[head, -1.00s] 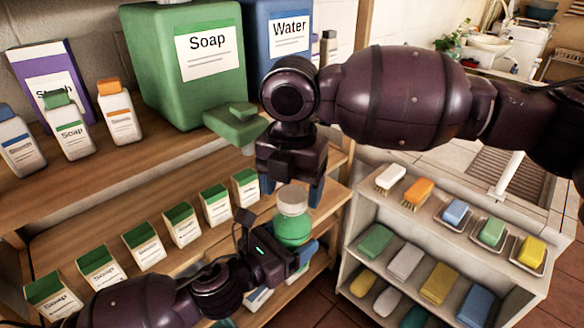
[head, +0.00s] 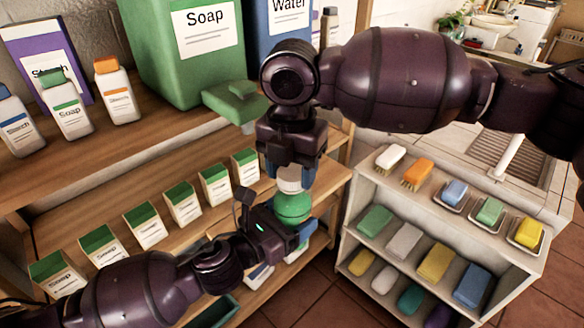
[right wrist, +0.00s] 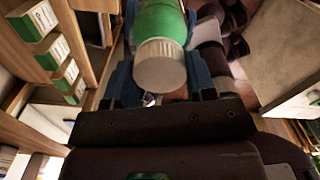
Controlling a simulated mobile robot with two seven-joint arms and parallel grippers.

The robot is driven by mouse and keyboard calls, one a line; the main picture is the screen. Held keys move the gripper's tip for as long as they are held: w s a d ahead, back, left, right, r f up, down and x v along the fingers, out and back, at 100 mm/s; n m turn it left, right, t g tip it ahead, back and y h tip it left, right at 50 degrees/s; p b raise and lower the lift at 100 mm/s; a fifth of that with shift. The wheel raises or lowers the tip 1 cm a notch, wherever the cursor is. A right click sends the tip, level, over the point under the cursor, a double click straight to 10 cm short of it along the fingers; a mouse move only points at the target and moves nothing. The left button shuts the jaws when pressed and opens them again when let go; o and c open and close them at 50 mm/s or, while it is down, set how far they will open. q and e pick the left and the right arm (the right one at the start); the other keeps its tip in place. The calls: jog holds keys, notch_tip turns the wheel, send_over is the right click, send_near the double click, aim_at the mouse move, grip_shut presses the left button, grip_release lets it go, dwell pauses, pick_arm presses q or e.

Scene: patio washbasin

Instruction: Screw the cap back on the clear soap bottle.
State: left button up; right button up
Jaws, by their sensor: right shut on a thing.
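The soap bottle (head: 293,208), filled with green liquid, stands roughly upright in the air in front of the left shelves. Its white ribbed cap (head: 290,185) sits at the bottle's top; I cannot tell how tightly it is on. My right gripper (head: 289,181) points down from above, its blue fingers shut on the cap's sides. In the right wrist view the cap (right wrist: 160,66) lies between both fingers, with the green bottle (right wrist: 160,20) beyond it. My left gripper (head: 300,234) comes from the lower left and is shut around the bottle's body, which it partly hides.
Wooden shelves (head: 150,165) on the left hold green-topped cartons (head: 183,201), small bottles and a large green soap container (head: 185,70) close to my right gripper. A white rack (head: 450,225) with soaps and brushes stands at the right. Tiled floor shows between.

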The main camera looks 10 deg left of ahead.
jog(key=m, duration=2.4)
jog(key=o, duration=1)
jog(key=shift+r, duration=2.25)
jog(key=shift+c, duration=0.3)
